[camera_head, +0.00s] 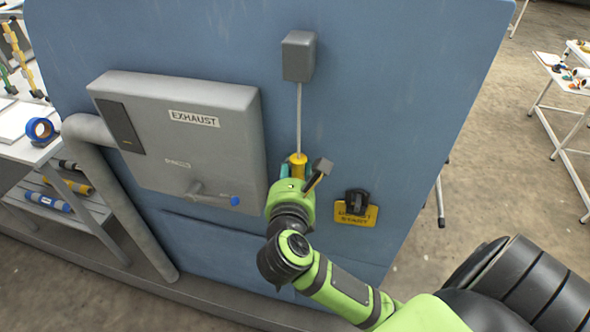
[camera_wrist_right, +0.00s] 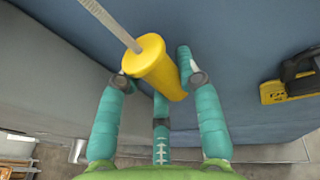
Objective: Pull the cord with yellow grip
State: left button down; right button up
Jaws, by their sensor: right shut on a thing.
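The cord (camera_head: 299,118) hangs straight down from a grey box (camera_head: 299,56) on the blue panel. Its yellow grip (camera_head: 298,160) is at the lower end, just above my right gripper (camera_head: 291,172). In the right wrist view the yellow grip (camera_wrist_right: 157,66) sits between the teal fingers of my right gripper (camera_wrist_right: 157,72), which are closed around it. The cord (camera_wrist_right: 110,24) runs up and left from the grip there. The lower part of the grip is hidden in the head view. My left gripper is not in view.
A grey exhaust box (camera_head: 180,135) with a blue-tipped lever (camera_head: 213,197) is left of my right gripper. A yellow exhaust start plate with a black switch (camera_head: 356,212) is to its right. Shelves with rolls (camera_head: 50,195) stand far left.

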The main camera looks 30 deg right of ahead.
jog(key=shift+f, duration=0.1)
jog(key=o, duration=1.2)
jog(key=v, duration=1.2)
